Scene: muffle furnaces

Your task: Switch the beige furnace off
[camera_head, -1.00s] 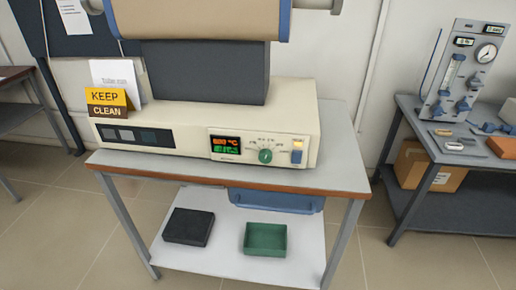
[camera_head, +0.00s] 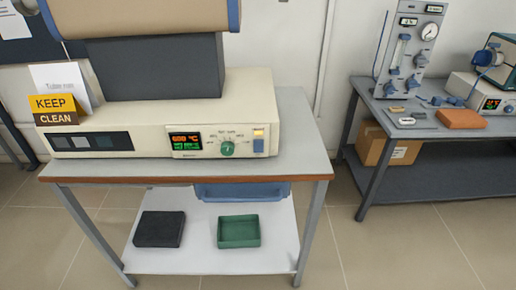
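The beige furnace (camera_head: 105,150) stands on a grey-topped table in the left half of the head view. Its front panel has a lit display (camera_head: 186,142) with orange and green digits; the upper line looks like 600 °C. Right of the display is a green dial (camera_head: 227,149) with marks around it. At the panel's right end is a switch (camera_head: 259,145), blue below, with a lit yellowish patch above it. The furnace's upper body is cut off by the top edge. Neither of my grippers is in view.
The table (camera_head: 305,150) has a narrow bare strip at its front and right. A KEEP CLEAN sign (camera_head: 54,108) stands at the furnace's left. A black box (camera_head: 159,229) and green tray (camera_head: 239,231) sit on the lower shelf. Another bench (camera_head: 385,120) with instruments stands at right.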

